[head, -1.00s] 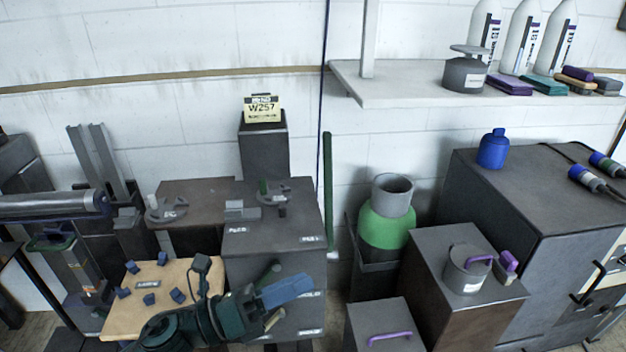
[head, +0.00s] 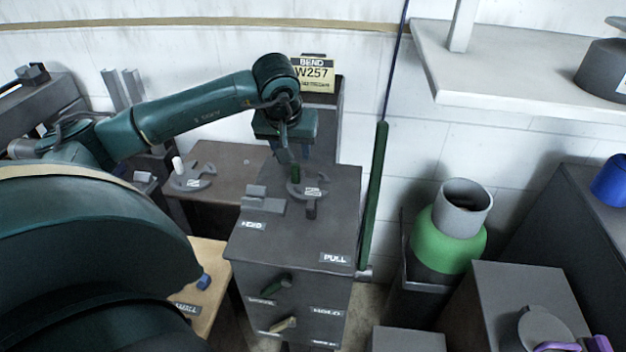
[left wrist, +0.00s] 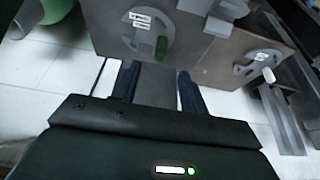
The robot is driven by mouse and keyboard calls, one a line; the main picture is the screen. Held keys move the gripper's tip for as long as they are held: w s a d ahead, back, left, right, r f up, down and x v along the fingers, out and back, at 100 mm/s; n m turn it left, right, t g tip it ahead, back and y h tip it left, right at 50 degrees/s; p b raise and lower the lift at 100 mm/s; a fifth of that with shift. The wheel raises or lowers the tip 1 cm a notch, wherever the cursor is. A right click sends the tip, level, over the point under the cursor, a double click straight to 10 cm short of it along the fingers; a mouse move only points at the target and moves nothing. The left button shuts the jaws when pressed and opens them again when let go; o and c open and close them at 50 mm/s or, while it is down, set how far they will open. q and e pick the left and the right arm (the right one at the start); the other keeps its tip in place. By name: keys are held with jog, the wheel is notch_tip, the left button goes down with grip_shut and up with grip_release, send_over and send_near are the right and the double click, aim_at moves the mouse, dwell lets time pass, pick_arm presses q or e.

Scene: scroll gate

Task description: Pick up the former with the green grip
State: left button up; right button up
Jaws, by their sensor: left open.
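The former with the green grip (head: 309,187) lies on top of the dark grey cabinet (head: 270,228); its grey curved plate has a white label. Its green grip (head: 296,173) stands up, partly hidden by my left gripper (head: 288,152). My left gripper is open and empty, above and close to that grip. In the left wrist view the former (left wrist: 146,28) and its green grip (left wrist: 162,48) show beyond the open fingers (left wrist: 158,82). A similar former with a white grip (head: 192,178) lies on the lower surface at left. My right gripper is out of view.
A grey block (head: 262,202) sits beside the former. The W257 sign (head: 314,74) stands behind on a post. A dark green pole (head: 374,195) rises right of the cabinet. A green-and-grey cylinder (head: 450,232) stands farther right.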

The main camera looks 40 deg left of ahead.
aim_at(295, 165)
pick_arm(q)
jog(key=x, duration=0.4)
jog(key=shift+f, duration=0.25)
jog(key=shift+w+a+p+x, duration=0.15)
jog(key=shift+p+x, duration=0.15)
jog(key=shift+x, duration=1.2)
jog(key=shift+w+a+p+x, duration=0.1)
jog(key=shift+p+x, duration=0.2)
jog(key=shift+x, duration=1.25)
jog(key=shift+r, duration=0.15)
jog(key=shift+c, duration=0.3)
grip_shut()
jog(key=shift+r, duration=0.15)
